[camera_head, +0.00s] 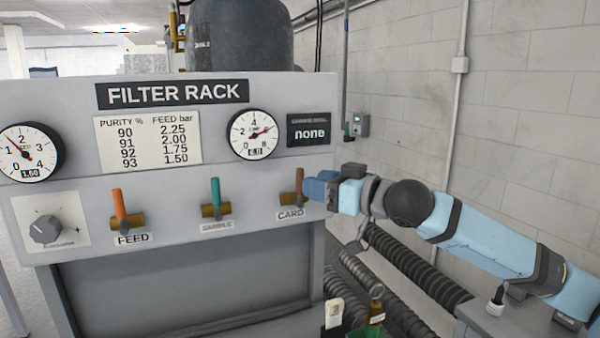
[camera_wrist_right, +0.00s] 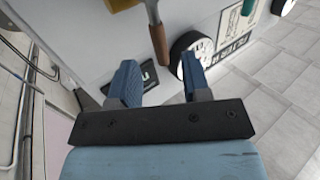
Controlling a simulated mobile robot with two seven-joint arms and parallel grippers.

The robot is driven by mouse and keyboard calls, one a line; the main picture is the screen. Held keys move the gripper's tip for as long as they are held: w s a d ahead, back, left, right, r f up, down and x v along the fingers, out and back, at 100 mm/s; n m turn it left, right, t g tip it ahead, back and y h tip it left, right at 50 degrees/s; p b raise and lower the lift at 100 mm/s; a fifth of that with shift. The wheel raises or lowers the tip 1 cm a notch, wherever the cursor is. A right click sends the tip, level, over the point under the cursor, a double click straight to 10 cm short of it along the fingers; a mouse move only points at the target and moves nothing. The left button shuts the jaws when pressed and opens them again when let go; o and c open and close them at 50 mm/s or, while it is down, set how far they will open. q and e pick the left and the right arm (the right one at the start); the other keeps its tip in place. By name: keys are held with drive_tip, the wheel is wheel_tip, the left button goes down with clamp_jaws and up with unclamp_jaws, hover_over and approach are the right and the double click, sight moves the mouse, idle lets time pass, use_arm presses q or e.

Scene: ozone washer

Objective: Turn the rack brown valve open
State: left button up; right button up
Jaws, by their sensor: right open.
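The brown valve (camera_head: 298,182) is at the right end of the filter rack's row of valves, above the CARD label. Its handle points up from a brass body (camera_head: 288,203). My right gripper (camera_head: 313,187) comes in from the right, close beside the handle. In the right wrist view the right gripper (camera_wrist_right: 159,72) is open, its two blue fingers apart. The brown handle (camera_wrist_right: 158,42) shows in line with the gap between them, with no visible grip on it. My left gripper is not in view.
The orange FEED valve (camera_head: 119,207) and teal SAMPLE valve (camera_head: 215,197) sit left on the same panel, handles up. A round gauge (camera_head: 253,134) and a "none" display (camera_head: 309,131) are above the brown valve. Dark corrugated hoses (camera_head: 400,262) run below my arm.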

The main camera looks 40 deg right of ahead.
sight(300, 201)
drive_tip(key=shift+p+x, duration=0.8)
drive_tip(key=shift+x, duration=1.6)
clamp_jaws()
